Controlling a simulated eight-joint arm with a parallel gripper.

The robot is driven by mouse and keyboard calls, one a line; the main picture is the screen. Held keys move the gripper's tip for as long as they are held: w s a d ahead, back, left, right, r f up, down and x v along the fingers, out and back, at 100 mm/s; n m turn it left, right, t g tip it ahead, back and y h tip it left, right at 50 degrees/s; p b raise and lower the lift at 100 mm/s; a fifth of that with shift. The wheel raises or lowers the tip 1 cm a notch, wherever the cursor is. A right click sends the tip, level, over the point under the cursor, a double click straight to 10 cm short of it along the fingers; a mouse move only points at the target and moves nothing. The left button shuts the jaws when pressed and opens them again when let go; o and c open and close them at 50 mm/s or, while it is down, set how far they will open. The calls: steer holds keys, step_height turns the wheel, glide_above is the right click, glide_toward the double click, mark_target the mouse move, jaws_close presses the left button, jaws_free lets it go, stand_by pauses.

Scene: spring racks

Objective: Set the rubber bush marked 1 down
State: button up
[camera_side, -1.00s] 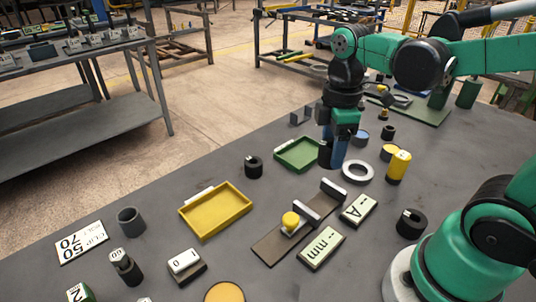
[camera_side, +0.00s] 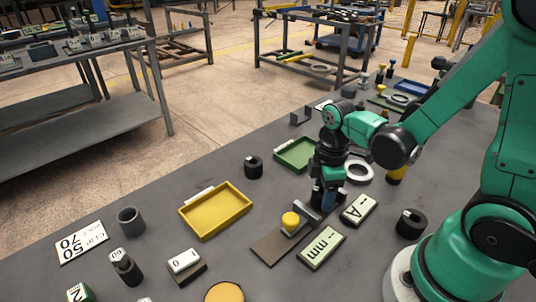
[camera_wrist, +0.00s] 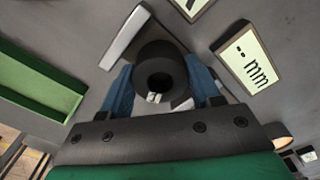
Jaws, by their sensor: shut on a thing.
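My gripper (camera_side: 326,200) is shut on a black rubber bush (camera_wrist: 151,56), a thick ring with a small white label on its rim. The label's mark is too small to read. In the wrist view the bush sits between my blue fingers (camera_wrist: 160,88). In the side view my gripper hides most of it. One pale bar (camera_wrist: 124,37) lies beside the bush in the wrist view. I cannot tell whether the bush touches the plate.
A label block marked A (camera_side: 359,211) and one marked mm (camera_side: 321,248) lie right of the plate. A yellow tray (camera_side: 216,232) and a green tray (camera_side: 279,163) lie to the left and behind. Other black bushes (camera_side: 253,171) (camera_side: 411,226) stand apart. A pale ring (camera_side: 358,180) lies behind.

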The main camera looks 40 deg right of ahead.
steer(key=shift+f, duration=0.1)
steer(key=o, duration=1)
steer(key=shift+f, duration=0.1)
steer(key=w+a+r+m+t, duration=0.2)
steer(key=a+r+m+t, duration=0.1)
steer(key=r+m+t, duration=0.4)
step_height(320, 180, up, 5)
steer(key=m, duration=0.3)
steer(key=shift+w, duration=0.1)
